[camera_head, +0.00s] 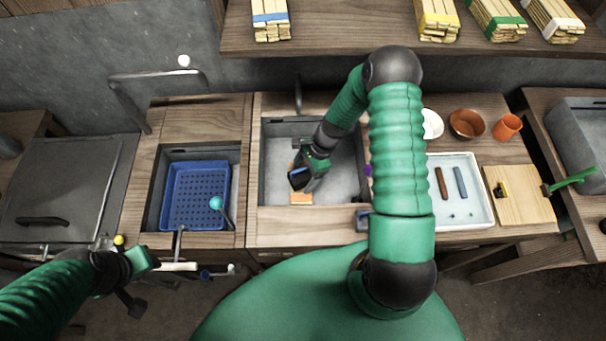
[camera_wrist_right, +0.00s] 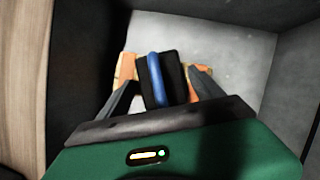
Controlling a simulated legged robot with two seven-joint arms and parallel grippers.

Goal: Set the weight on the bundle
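The weight is a black block with a blue handle (camera_head: 300,172). It lies across the orange and pale wooden bundle (camera_head: 301,198) in the grey sink, and covers the bundle's middle. In the right wrist view the blue handle (camera_wrist_right: 156,78) runs along the top of the black block, and orange bundle ends (camera_wrist_right: 125,70) show on both sides. My right gripper (camera_head: 305,173) is at the weight. Its fingers stand apart, one on each side of the block, with small gaps visible. My left gripper (camera_head: 148,258) is at the lower left, away from the sink; its fingers are unclear.
The sink's walls (camera_head: 273,160) stand close around my right gripper. A blue perforated basket (camera_head: 180,210) sits in the left basin. A white tray (camera_head: 469,216) with bars is at right, beside a wooden board (camera_head: 520,196). Strapped wood bundles (camera_head: 270,22) lie on the shelf above.

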